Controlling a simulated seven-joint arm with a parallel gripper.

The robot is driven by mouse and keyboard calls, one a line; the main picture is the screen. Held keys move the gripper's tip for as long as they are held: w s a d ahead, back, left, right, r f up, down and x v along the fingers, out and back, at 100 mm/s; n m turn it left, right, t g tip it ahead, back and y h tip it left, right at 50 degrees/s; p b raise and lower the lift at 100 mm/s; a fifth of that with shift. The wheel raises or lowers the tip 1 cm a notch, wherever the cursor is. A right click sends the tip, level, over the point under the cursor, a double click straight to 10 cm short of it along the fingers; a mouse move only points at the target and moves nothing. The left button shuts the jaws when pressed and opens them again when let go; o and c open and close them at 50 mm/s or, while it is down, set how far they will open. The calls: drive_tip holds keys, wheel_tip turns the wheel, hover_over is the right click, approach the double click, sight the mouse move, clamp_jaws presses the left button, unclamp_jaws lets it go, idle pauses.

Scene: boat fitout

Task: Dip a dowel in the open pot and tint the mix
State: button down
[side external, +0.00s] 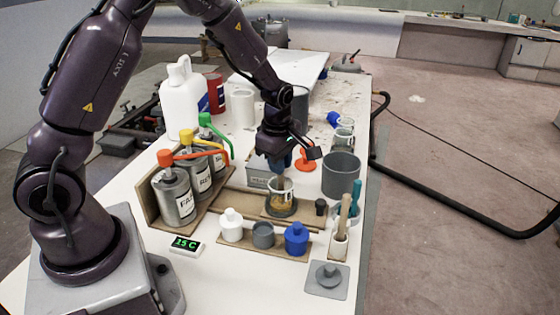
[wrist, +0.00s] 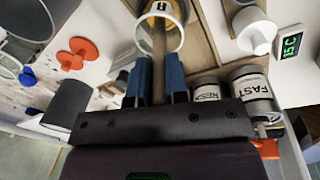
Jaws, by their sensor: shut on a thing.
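My gripper (wrist: 157,82), with blue fingers, is shut on a wooden dowel (wrist: 159,48). In the side view my gripper (side external: 284,164) is just above the clear mixing cup (side external: 280,187). The dowel points into the cup's mouth, also seen in the wrist view (wrist: 178,38); I cannot tell how deep its tip is or whether it carries tint. The cup holds amber-brown mix and stands on a dark round base. The grey pot (side external: 263,236) is open, between a closed white pot (side external: 232,228) and a closed blue pot (side external: 296,240). A grey lid (side external: 328,274) lies on a square pad.
A holder (side external: 339,244) with wooden sticks stands right of the pots. Pump bottles (side external: 175,197) stand in a wooden rack at left. A large grey bucket (side external: 341,174) is right of the cup. A display (side external: 186,245) reads 15 C.

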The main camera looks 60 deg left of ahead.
idle(0.3)
drive_tip(key=shift+s+d+r, duration=0.1)
drive_tip(key=shift+r, duration=1.2)
drive_tip(key=shift+s+d+r, duration=0.1)
drive_tip(key=shift+d+r, duration=0.05)
drive_tip(key=shift+r, duration=1.2)
drive_tip(key=shift+s+d+r, duration=0.1)
drive_tip(key=shift+r, duration=1.2)
